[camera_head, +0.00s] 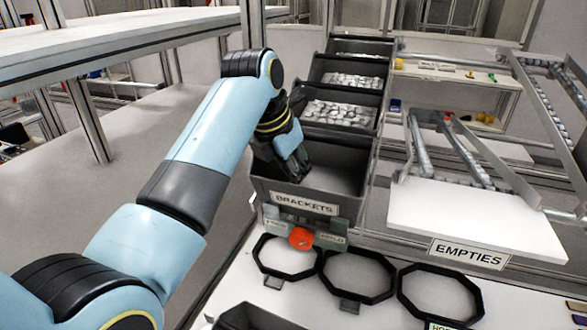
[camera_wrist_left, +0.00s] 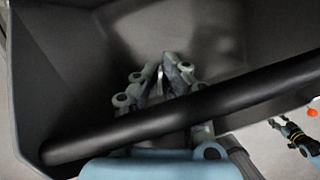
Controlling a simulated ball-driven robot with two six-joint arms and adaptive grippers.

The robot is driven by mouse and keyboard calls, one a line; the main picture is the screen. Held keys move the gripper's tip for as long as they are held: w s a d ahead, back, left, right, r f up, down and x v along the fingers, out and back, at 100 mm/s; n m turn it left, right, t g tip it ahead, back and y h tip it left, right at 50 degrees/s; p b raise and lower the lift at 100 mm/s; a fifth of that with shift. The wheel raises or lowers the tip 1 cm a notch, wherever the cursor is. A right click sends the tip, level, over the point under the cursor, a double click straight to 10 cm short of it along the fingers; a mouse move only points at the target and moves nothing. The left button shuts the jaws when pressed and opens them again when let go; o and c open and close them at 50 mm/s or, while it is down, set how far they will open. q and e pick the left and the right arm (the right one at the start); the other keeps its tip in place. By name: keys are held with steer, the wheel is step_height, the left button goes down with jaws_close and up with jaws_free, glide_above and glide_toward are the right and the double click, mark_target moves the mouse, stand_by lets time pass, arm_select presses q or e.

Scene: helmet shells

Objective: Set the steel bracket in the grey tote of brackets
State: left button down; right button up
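The grey tote labelled BRACKETS (camera_head: 262,190) stands below the middle of the head view, its visible floor bare. My left gripper (camera_head: 298,172) reaches down inside its left part, past the rim. In the left wrist view the fingers (camera_wrist_left: 156,72) point into the tote (camera_wrist_left: 60,75), behind the dark rim bar that crosses the picture. A thin pale strip (camera_wrist_left: 158,86) shows between the fingers; I cannot tell whether it is the steel bracket or a finger part. The bracket is not clearly visible elsewhere. What may be my right gripper (camera_wrist_left: 284,125) shows small at the right edge.
A red button (camera_head: 301,238) sits at the tote's front between FREE and HELD plates. Black octagonal rings (camera_head: 357,276) lie in front on the white table. Bins of pale parts (camera_head: 340,114) stand behind. A white EMPTIES board (camera_head: 475,220) and rails lie to the right.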

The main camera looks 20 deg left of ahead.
arm_select(q)
steer(key=c, duration=2)
jaws_free()
steer(key=shift+s+f, duration=0.2)
steer(key=shift+f, duration=0.15)
steer(key=o, duration=0.5)
steer(key=shift+f, duration=0.1)
steer(key=shift+s, duration=0.1)
steer(key=v, duration=0.9)
steer(key=w+v, duration=0.1)
steer(key=v, duration=0.3)
steer(key=shift+r, duration=0.35)
arm_select(e)
steer(key=shift+f, duration=0.15)
steer(key=shift+d, duration=0.2)
arm_select(q)
steer(key=shift+f, duration=0.1)
